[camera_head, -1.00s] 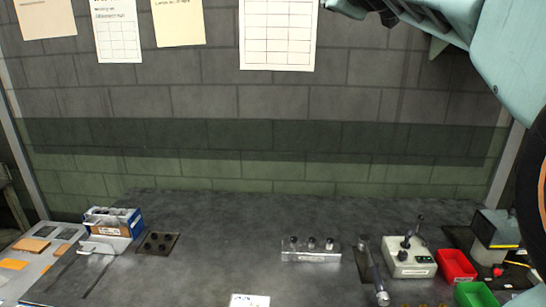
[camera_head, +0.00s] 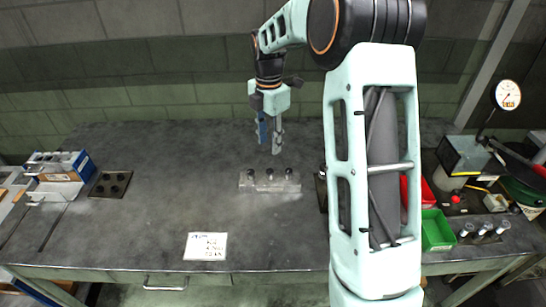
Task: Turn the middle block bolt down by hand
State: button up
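A pale metal block (camera_head: 262,186) lies on the dark workbench near its middle. Three dark bolt heads stand in a row on top of it, and the middle bolt (camera_head: 269,173) is between the other two. My gripper (camera_head: 270,138) points down above and behind the block, clear of the bolts. Its two fingers are apart with a gap between them, and nothing shows in the gap. The bolts' threads are hidden in the block.
A white note (camera_head: 206,246) lies near the bench's front edge. A dark plate with holes (camera_head: 110,184) and a blue-and-white box (camera_head: 62,165) are at left. A green bin (camera_head: 437,230) and a dial gauge (camera_head: 507,95) are at right. My arm covers the bench right of the block.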

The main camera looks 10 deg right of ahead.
aim_at(269, 171)
notch_tip(269, 171, down, 10)
jog(key=shift+a+f+p, duration=0.1)
jog(key=shift+f+p, duration=0.15)
jog(key=shift+p, duration=0.25)
grip_shut()
